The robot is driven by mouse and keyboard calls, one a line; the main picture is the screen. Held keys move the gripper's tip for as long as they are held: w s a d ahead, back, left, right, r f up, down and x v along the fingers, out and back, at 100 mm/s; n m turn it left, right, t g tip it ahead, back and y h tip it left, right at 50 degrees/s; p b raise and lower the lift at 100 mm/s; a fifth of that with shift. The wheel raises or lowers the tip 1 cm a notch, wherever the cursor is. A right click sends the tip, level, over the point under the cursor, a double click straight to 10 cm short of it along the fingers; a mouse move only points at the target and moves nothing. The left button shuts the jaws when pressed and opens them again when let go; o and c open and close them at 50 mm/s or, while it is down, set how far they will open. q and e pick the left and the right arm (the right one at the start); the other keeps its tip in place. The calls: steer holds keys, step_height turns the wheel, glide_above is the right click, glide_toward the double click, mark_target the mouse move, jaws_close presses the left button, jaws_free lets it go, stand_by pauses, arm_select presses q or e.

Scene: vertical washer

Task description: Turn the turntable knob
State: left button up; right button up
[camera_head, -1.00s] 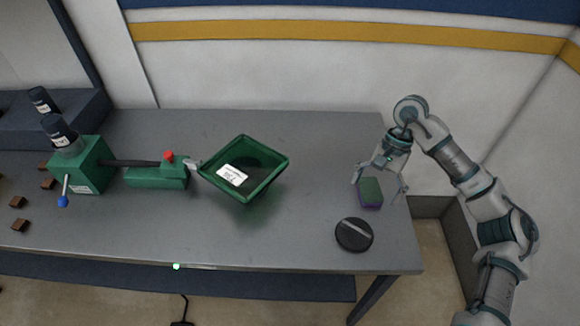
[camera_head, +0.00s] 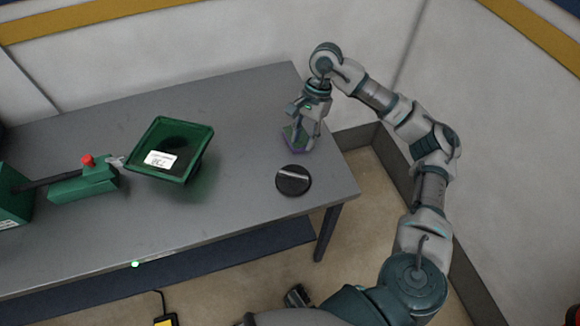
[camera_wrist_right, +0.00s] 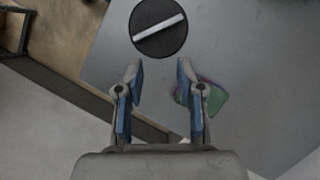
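The turntable knob (camera_head: 293,180) is a round black disc with a light grey bar across it, lying near the table's front right corner. In the right wrist view the knob (camera_wrist_right: 160,27) is just beyond the fingertips, its bar slanting up to the right. My right gripper (camera_head: 305,138) is beside the knob, on its far side, above a green and purple block. In the wrist view my right gripper (camera_wrist_right: 158,72) is open, with nothing between its fingers; the right finger partly covers the block (camera_wrist_right: 214,103). My left gripper does not show.
The grey table (camera_head: 235,110) has a green tray-like bin (camera_head: 185,165) with a white label at its middle. A green device with a red button (camera_head: 88,160) is left of it. The table's right edge is close to the knob. The surface between bin and knob is clear.

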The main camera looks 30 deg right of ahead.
mark_target(294, 174)
steer(key=s+r+m+t+p, duration=0.5)
steer(key=s+m+p, duration=0.35)
steer(key=m, duration=0.55)
steer(key=x, duration=0.5)
steer(key=p+x, duration=0.1)
steer(key=x, duration=0.5)
steer(key=w+d+x, duration=0.1)
steer(key=x, duration=0.5)
steer(key=shift+f, duration=0.1)
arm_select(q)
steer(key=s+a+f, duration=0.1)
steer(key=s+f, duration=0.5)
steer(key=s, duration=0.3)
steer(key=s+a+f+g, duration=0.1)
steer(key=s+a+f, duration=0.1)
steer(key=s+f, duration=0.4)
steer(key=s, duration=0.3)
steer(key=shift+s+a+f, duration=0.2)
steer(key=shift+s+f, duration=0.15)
arm_select(e)
steer(key=shift+h, duration=0.3)
jaws_close()
